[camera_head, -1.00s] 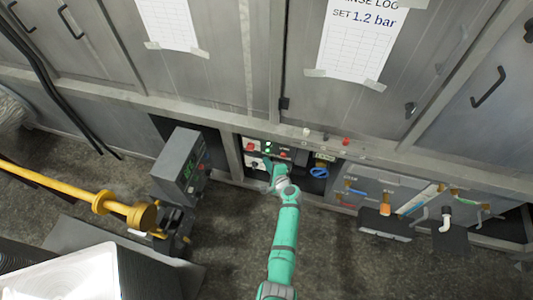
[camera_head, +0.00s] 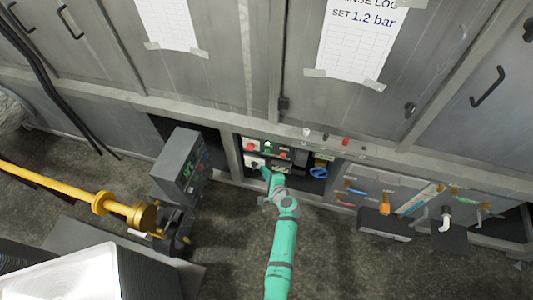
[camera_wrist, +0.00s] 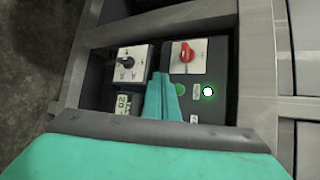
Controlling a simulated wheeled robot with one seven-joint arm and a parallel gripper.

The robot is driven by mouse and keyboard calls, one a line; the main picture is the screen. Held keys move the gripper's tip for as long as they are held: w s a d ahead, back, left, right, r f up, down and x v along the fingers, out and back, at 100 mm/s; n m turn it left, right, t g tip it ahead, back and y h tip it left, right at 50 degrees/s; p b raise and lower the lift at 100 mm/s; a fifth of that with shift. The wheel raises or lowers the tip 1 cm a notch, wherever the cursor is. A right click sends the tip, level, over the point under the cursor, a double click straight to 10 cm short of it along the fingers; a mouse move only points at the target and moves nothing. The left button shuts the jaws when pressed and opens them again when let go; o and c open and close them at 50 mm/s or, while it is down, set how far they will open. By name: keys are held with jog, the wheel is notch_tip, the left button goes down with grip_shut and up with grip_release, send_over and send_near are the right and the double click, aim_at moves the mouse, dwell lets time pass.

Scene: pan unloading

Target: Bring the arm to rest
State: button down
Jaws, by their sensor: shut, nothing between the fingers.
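My arm is green and reaches from the bottom of the head view toward a low control recess in the grey cabinets. My gripper (camera_head: 265,171) is at its end, in front of the recess. In the wrist view my gripper (camera_wrist: 163,80) shows as two green fingers closed together with nothing between them. Past the fingertips are a black rotary knob (camera_wrist: 126,62) on a white plate and a red rotary switch (camera_wrist: 185,52). A green button (camera_wrist: 180,89) and a lit white-green lamp (camera_wrist: 208,91) are right of the fingers. The fingers hide part of the panel.
A grey box with a green display (camera_head: 180,165) stands left of the arm. A yellow pole (camera_head: 100,203) lies farther left. A blue coiled item (camera_head: 319,171) and pipe fittings (camera_head: 446,219) are to the right.

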jog(key=shift+a, duration=0.1)
dwell(0.3)
jog(key=s+f+n+h, duration=0.2)
jog(key=s+f+n, duration=0.1)
jog(key=s, duration=1.1)
jog(key=s+r+n+h, duration=0.2)
jog(key=s+r+n, duration=0.25)
jog(key=s, duration=1.05)
jog(key=s+r+n+t, duration=0.1)
jog(key=s+r+n, duration=0.2)
jog(key=r, duration=0.6)
jog(key=s+r+n+t, duration=0.1)
jog(key=s+r+n, duration=0.2)
jog(key=s+r, duration=0.4)
jog(key=s+a+r+n+t, duration=0.1)
jog(key=s+r+n, duration=0.2)
jog(key=r, duration=0.9)
jog(key=s, duration=0.3)
jog(key=shift+n+h, duration=0.35)
jog(key=shift+h, duration=0.05)
